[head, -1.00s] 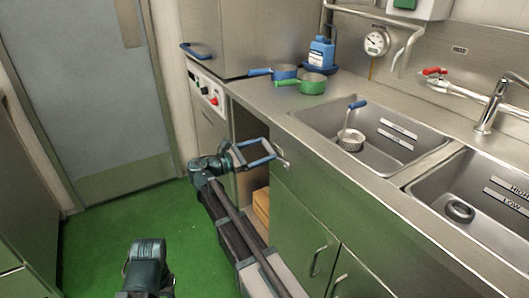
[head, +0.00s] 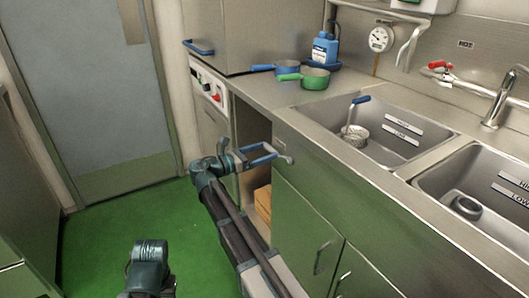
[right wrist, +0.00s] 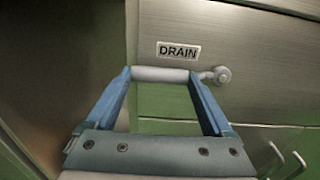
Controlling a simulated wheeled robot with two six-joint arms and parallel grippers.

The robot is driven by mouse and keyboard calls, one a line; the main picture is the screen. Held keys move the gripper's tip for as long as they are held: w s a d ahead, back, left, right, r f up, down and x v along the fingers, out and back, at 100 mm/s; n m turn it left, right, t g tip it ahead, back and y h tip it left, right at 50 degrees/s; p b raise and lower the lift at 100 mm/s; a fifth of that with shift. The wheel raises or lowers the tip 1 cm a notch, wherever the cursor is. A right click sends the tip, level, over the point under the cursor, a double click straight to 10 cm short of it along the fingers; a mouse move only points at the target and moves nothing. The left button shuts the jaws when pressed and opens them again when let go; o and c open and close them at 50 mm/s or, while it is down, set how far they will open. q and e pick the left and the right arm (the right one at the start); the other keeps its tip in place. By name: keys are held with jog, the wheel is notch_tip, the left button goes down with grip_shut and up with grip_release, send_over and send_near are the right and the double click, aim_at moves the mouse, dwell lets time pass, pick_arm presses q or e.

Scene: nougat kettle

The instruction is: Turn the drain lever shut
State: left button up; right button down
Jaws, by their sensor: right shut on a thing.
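The drain lever is a pale grey bar (right wrist: 160,75) that lies level below the DRAIN label (right wrist: 178,50) in the right wrist view. Its round pivot knob (right wrist: 218,75) is at its right end. My right gripper (right wrist: 160,78) has blue fingers shut on the two ends of the bar. In the head view my right gripper (head: 268,154) is at the cabinet front below the counter edge, and the lever's knob (head: 287,159) shows beside the fingertips. My left gripper's fingers are not seen; only a dark arm part of mine shows at the bottom.
Green cabinet doors (head: 305,225) with handles are right of my arm. An open bay with a wooden box (head: 263,203) is behind it. The sink (head: 340,118) holds a strainer (head: 356,135). Pans (head: 304,79) stand on the counter. The green floor at left is clear.

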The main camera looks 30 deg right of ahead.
jog(key=shift+f, duration=0.1)
grip_release()
jog(key=shift+a, duration=0.1)
jog(key=s+a, duration=0.1)
jog(key=a, duration=1.2)
jog(key=shift+a, duration=0.35)
